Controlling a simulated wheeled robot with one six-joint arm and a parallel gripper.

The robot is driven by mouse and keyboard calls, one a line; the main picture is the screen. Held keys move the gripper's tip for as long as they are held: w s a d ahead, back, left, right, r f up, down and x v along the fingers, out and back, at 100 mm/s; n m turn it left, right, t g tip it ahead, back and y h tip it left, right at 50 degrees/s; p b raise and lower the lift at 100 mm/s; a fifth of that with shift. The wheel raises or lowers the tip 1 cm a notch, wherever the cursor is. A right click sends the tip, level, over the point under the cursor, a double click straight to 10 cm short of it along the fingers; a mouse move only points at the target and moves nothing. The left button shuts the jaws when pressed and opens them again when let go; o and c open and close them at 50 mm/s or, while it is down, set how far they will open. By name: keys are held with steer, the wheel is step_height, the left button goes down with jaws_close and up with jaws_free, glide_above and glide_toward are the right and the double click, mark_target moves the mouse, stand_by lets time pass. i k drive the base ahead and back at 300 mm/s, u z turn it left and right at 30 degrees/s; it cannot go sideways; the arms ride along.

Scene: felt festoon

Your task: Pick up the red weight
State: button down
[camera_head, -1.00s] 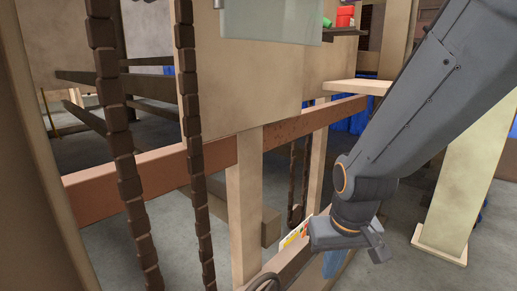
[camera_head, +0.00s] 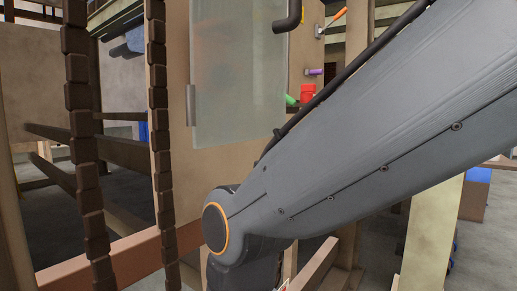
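A small red object (camera_head: 307,92), which looks like the red weight, stands upright right of the picture's middle, beyond the translucent panel. Its lower part is partly hidden behind my arm. A green object (camera_head: 290,100) lies just left of it. My arm crosses the picture from the upper right to a joint left of the middle, then bends down. My gripper is not in view. Whether anything is in it cannot be seen.
A translucent panel (camera_head: 240,75) hangs left of the red object. Dark chains (camera_head: 82,125) hang at left, in front of wooden beams. A purple object (camera_head: 315,72) and an orange-handled tool (camera_head: 336,16) are above the red object. A reddish beam (camera_head: 130,258) runs low at left.

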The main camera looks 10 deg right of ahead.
mark_target(308, 90)
steer(key=z, duration=0.5)
steer(key=k, duration=0.55)
steer(key=z, duration=0.4)
steer(key=i, duration=1.85)
steer(key=u, duration=0.05)
